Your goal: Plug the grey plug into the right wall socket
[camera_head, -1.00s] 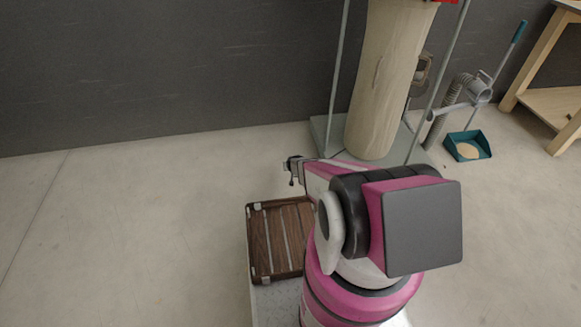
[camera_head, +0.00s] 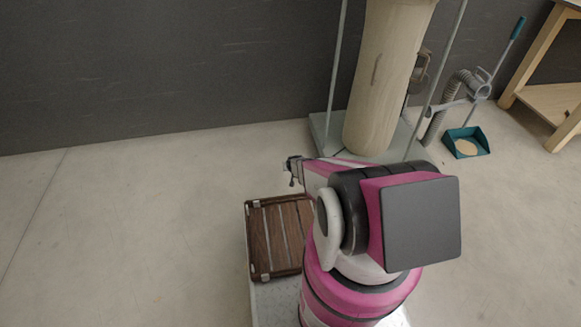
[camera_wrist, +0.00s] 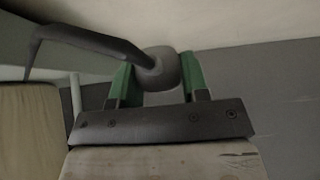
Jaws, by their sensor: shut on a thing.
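The grey plug (camera_wrist: 158,68) is a dark rounded body between the green-lined fingers of my gripper (camera_wrist: 160,82) in the wrist view. My gripper is shut on it. A thick dark cable (camera_wrist: 85,40) runs from the plug to the left and bends downward. In the head view, my gripper (camera_head: 292,172) is small and points left, above the floor near the wooden slatted tray; the plug is too small there to make out clearly. No wall socket shows in either view.
A dark grey wall (camera_head: 150,70) runs across the back. The slatted wooden tray (camera_head: 275,238) lies below my gripper. A dust collector with a tall pale bag (camera_head: 385,80), a teal dustpan (camera_head: 467,142) and a wooden table (camera_head: 540,75) stand at right. The floor at left is clear.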

